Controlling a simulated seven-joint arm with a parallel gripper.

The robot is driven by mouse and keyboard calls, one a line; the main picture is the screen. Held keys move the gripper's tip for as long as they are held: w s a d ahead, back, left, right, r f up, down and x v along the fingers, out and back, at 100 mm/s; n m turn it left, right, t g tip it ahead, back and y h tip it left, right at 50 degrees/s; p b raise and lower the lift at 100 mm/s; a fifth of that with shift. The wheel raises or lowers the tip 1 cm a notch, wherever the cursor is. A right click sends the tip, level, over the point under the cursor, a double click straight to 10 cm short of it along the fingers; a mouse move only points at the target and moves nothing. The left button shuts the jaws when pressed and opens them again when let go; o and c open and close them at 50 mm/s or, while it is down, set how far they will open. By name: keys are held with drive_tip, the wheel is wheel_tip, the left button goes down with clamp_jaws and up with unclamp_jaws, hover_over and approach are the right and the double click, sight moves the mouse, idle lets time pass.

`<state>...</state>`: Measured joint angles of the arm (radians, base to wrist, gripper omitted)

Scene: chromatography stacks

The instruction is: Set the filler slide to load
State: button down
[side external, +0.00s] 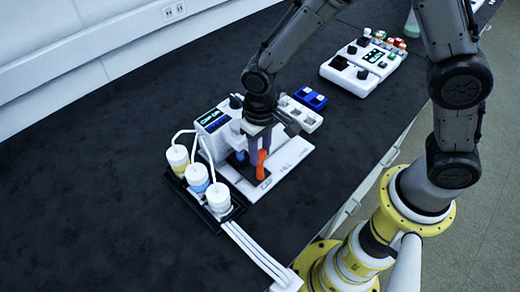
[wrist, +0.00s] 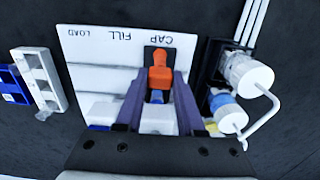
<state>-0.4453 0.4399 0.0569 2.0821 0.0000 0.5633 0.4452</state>
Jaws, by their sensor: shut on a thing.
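The white filler station (side external: 283,178) carries the labels CAP, FILL and LOAD along its front edge; they read upside down in the wrist view. The filler slide, a dark carriage with an orange handle (side external: 262,165), stands in line with CAP, at the end opposite LOAD. The orange handle (wrist: 160,72) also shows in the wrist view, above a small blue part. My gripper (side external: 256,150) is down at the slide, its two purple fingers (wrist: 164,85) on either side, shut on the handle. The contact is partly hidden.
A dark tray with several white-capped bottles (side external: 219,197) and tubes stands beside the CAP end. A white block with wells (side external: 302,115) and a blue rack (side external: 310,98) lie beyond the station. Another control unit (side external: 362,66) is farther back.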

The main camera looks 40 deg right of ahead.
drive_tip(key=d, duration=1.5)
drive_tip(key=shift+d, duration=0.25)
drive_tip(key=shift+r, duration=0.1)
drive_tip(key=c, duration=0.5)
unclamp_jaws()
wheel_tip(320, 180, up, 14)
drive_tip(key=shift+f, duration=0.15)
